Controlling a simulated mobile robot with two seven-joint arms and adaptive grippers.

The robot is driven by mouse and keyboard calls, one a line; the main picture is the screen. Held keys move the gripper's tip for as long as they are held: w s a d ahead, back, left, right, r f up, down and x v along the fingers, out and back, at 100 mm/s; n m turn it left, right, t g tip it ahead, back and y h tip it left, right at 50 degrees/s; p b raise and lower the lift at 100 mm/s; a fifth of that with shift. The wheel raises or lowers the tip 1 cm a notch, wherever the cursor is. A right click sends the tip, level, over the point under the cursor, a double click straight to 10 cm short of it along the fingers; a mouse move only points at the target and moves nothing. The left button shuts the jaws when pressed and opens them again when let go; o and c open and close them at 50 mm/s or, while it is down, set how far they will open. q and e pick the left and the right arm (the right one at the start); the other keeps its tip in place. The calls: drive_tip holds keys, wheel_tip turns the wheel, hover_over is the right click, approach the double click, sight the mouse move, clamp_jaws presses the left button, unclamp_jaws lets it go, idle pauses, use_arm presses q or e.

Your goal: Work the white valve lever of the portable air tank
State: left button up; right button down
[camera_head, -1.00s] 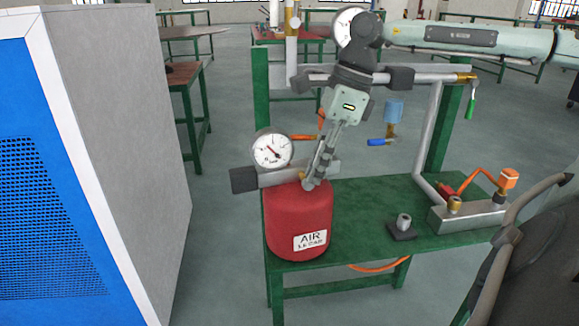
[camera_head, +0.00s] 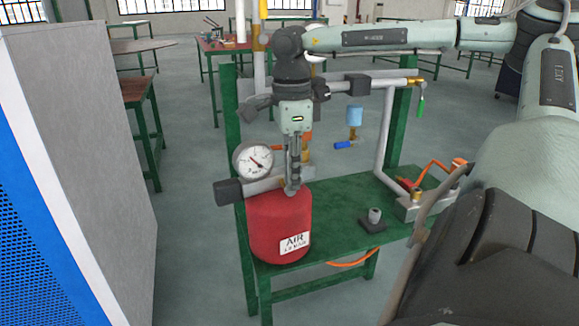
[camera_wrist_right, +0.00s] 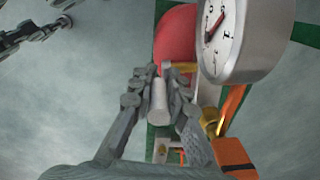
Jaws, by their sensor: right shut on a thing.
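The red air tank (camera_head: 279,228), labelled AIR, stands on the green table's near left corner. Its round gauge (camera_head: 252,161) sits above it and also shows large in the right wrist view (camera_wrist_right: 229,35). My right gripper (camera_head: 292,188) points down at the top of the tank, beside the gauge. In the right wrist view, its fingers (camera_wrist_right: 159,98) are shut on the white valve lever (camera_wrist_right: 158,102), a short pale cylinder. In the head view the fingers hide the lever.
A grey and blue cabinet (camera_head: 95,130) stands close on the left. Pipes with a blue-handled valve (camera_head: 345,145) rise behind the tank. A small dark block (camera_head: 372,222) and a metal manifold (camera_head: 415,205) are on the green table (camera_head: 335,215). Floor shows left of the tank.

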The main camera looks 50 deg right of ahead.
drive_tip(key=shift+s+d+f, duration=0.1)
drive_tip(key=c, duration=1.8)
unclamp_jaws()
drive_tip(key=shift+o, duration=0.2)
drive_tip(key=r, duration=1.2)
drive_tip(key=shift+w, duration=0.2)
drive_tip(key=shift+s+f, duration=0.1)
